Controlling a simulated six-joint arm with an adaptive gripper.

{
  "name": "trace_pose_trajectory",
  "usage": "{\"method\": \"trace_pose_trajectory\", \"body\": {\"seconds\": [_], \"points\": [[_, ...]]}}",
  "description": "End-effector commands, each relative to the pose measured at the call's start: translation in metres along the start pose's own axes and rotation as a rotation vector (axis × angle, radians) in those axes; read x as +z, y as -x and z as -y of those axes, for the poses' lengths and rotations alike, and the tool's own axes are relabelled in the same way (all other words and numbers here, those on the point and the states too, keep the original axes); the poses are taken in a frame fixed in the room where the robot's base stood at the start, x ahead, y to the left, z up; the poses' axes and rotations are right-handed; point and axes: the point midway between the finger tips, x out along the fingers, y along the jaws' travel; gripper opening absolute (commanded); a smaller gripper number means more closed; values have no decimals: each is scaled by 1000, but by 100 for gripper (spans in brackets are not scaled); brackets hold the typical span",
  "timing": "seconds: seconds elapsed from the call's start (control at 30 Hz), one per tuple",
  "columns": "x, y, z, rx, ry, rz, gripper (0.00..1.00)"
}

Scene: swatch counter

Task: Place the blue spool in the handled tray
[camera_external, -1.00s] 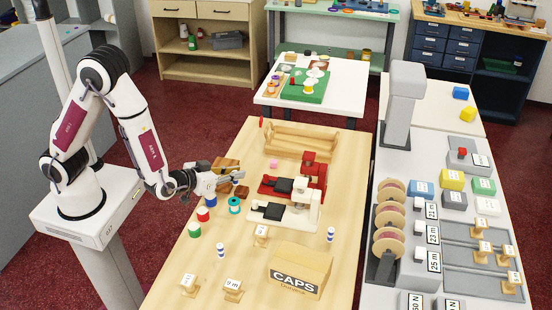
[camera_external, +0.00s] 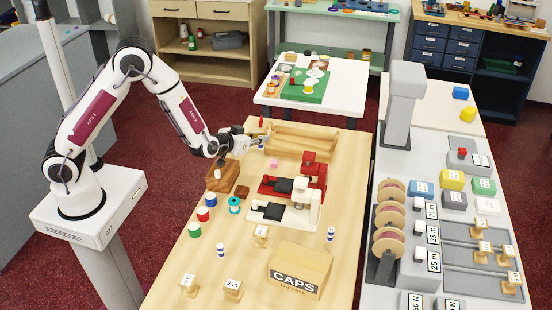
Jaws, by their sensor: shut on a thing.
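The handled tray (camera_external: 298,153) is a long pale wooden tray with a raised bar, at the back of the wooden table. My gripper (camera_external: 262,143) is at the tray's left end, above the table. It is shut on a small spool (camera_external: 261,147) that looks blue and white; the fingers hide much of it. I cannot tell whether the spool is over the tray or just left of it. Another blue spool (camera_external: 211,200) stands at the table's left edge, beside a red spool (camera_external: 203,214) and a teal spool (camera_external: 234,206).
Red (camera_external: 316,172) and white (camera_external: 312,207) machines stand mid-table. Blue-striped spools (camera_external: 220,250), a green spool (camera_external: 194,230) and a CAPS carton (camera_external: 300,270) are nearer the front.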

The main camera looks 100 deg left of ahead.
Motion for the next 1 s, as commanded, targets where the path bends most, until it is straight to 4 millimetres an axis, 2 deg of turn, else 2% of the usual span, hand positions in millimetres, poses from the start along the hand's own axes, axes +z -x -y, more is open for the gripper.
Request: {"method": "trace_pose_trajectory", "body": {"seconds": [0.03,0.4,0.6,0.73,1.0], "points": [[-5,-11,6,-2,2,-1,3],[-43,-78,38,52,-21,-2,3],[-61,-105,45,109,-45,-1,3],[-70,-115,41,154,-64,-1,3],[-81,-122,14,255,-107,0,3]]}}
